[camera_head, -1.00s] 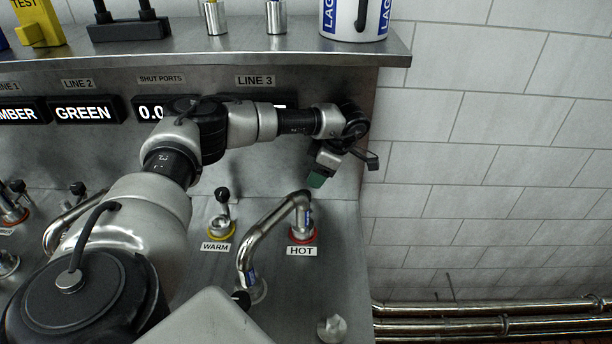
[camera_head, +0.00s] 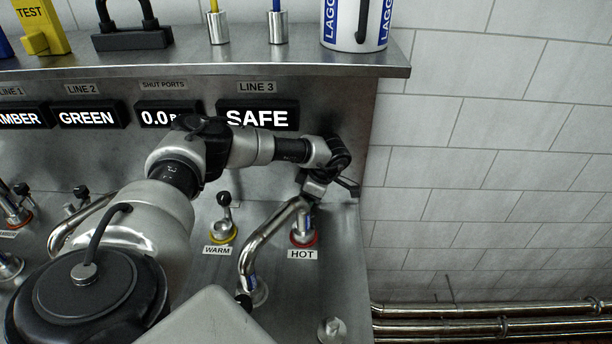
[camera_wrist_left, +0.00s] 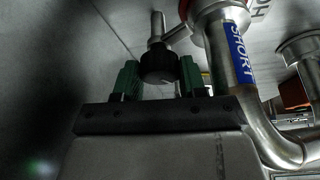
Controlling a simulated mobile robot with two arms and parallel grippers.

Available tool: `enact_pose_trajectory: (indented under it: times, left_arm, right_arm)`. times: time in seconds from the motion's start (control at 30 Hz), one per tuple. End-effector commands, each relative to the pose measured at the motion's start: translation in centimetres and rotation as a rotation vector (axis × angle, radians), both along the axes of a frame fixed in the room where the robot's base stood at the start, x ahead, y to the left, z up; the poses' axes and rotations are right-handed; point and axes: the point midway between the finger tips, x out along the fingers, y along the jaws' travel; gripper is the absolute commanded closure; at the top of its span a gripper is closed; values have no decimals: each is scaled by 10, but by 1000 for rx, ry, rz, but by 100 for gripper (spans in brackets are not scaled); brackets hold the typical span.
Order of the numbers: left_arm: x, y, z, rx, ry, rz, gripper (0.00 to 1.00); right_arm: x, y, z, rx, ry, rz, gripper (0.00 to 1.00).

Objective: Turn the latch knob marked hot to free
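The HOT station has a red ring (camera_head: 303,240) and a white HOT label (camera_head: 302,254) on the steel panel. In the head view my left gripper (camera_head: 313,190) is just above it and hides the knob's top. In the left wrist view a black knob (camera_wrist_left: 158,63) on a metal stem sits between my two green fingertips (camera_wrist_left: 159,80). My right gripper is in neither view.
A bent chrome pipe (camera_head: 265,236) stands close to the left of HOT; its blue SHORT label (camera_wrist_left: 239,60) shows in the wrist view. The WARM knob (camera_head: 223,199) is further left. The LINE 3 display (camera_head: 257,116) reads SAFE. A shelf (camera_head: 330,62) overhangs above.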

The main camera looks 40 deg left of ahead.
Motion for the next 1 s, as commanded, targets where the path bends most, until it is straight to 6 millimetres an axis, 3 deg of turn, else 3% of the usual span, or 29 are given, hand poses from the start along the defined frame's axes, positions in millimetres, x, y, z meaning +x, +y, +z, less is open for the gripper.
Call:
enact_pose_trajectory:
  times: [0.17, 0.4, 0.67, 0.7, 0.73, 1.0]
  left_arm:
    - [1, 0, 0, -1, -2, 33, 82]
    - [2, 0, 0, -1, -2, 258, 82]
    - [2, 0, 1, -1, -2, 265, 82]
    - [2, 1, 1, -1, -2, 265, 54]
    - [2, 1, 2, -1, -2, 265, 49]
    - [2, 1, 1, 0, -1, 264, 48]
  right_arm:
    - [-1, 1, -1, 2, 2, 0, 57]
    - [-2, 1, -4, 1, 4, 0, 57]
    - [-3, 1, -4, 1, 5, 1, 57]
    - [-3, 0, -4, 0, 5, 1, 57]
    - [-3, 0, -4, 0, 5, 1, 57]
    - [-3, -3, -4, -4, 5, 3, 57]
